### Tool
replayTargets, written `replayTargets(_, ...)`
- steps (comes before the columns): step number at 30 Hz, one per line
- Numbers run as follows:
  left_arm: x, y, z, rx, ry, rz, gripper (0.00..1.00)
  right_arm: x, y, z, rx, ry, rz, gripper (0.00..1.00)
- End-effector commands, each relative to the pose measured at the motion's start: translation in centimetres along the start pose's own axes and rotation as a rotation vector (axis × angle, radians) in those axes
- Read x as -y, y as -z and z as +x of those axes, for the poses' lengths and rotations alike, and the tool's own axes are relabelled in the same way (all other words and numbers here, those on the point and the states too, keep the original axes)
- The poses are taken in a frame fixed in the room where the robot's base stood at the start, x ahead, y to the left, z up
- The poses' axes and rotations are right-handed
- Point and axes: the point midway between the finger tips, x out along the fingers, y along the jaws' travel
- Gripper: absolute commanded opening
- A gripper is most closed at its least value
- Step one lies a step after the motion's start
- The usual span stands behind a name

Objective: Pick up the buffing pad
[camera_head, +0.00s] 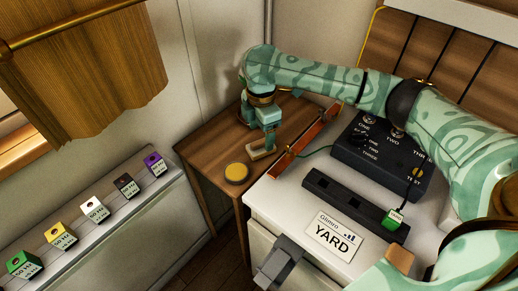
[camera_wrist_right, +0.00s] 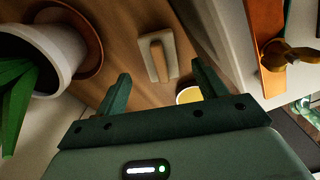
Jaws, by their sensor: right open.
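The buffing pad looks to be the pale beige block with a raised grip (camera_head: 258,154) on the small wooden table in the head view. In the right wrist view the pad (camera_wrist_right: 157,57) lies flat on the wood, beyond the fingertips and roughly between their lines. My right gripper (camera_head: 269,140) points down at the table close to the pad and partly covers it in the head view. In the wrist view my right gripper (camera_wrist_right: 160,80) is open, with nothing between its fingers. My left gripper is not in view.
A round yellow-topped tin (camera_head: 237,173) sits near the pad, by the right finger in the wrist view (camera_wrist_right: 188,96). A potted plant (camera_wrist_right: 62,50) stands left there. The white bench (camera_head: 285,205) holds a black switch box (camera_head: 372,165) and a dark rail (camera_head: 345,200).

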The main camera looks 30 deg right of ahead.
Motion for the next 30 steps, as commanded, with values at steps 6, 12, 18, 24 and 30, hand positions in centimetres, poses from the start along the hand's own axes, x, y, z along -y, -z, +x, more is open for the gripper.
replayTargets(6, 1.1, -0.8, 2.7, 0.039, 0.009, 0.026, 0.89, 0.1, 0.1, 4.5, 0.002, 0.008, -0.001, 0.71)
replayTargets(12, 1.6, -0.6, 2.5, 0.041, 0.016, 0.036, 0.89, 0.1, 0.1, 4.2, 0.002, -0.001, 0.000, 0.71)
replayTargets(18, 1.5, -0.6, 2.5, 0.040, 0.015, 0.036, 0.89, 0.1, 0.1, 4.1, 0.002, -0.001, 0.000, 0.32)
replayTargets(24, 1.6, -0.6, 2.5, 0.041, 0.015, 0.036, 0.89, 0.1, 0.1, 4.1, 0.002, 0.000, 0.000, 0.19)
replayTargets(30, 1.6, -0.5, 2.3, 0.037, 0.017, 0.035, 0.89, 0.1, 0.1, 3.8, 0.002, -0.001, 0.000, 0.19)
